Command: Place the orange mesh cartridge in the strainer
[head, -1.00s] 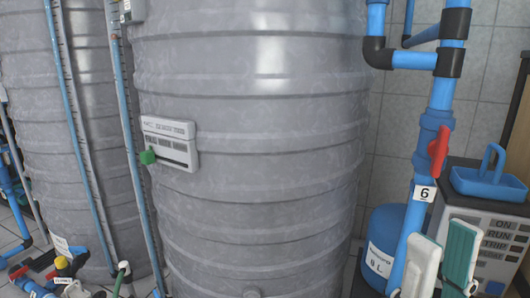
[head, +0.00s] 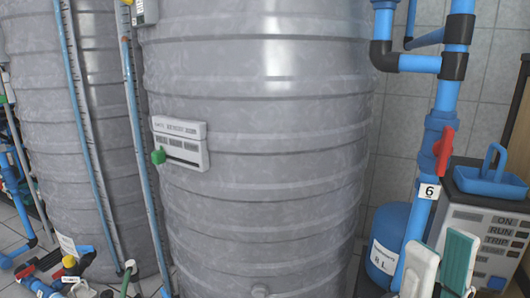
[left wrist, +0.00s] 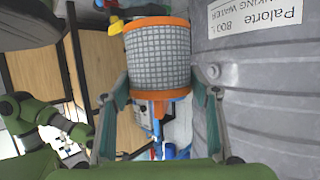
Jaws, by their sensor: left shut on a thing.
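The orange mesh cartridge (left wrist: 158,58), a grey mesh cylinder with orange end rings, shows in the left wrist view. My left gripper (left wrist: 160,82) is shut on it, with one finger on each side. The cartridge and left gripper do not show in the head view. My right gripper (head: 443,240) is at the lower right of the head view, its pale fingers apart and nothing seen between them. I cannot make out the strainer in either view.
A large grey ribbed tank (head: 265,180) fills the middle, with another tank (head: 85,150) at left. Blue pipes with a red valve handle (head: 443,150) stand at right, beside a grey control box (head: 475,220) carrying a blue tray (head: 490,182). Valves and pipes crowd the lower left.

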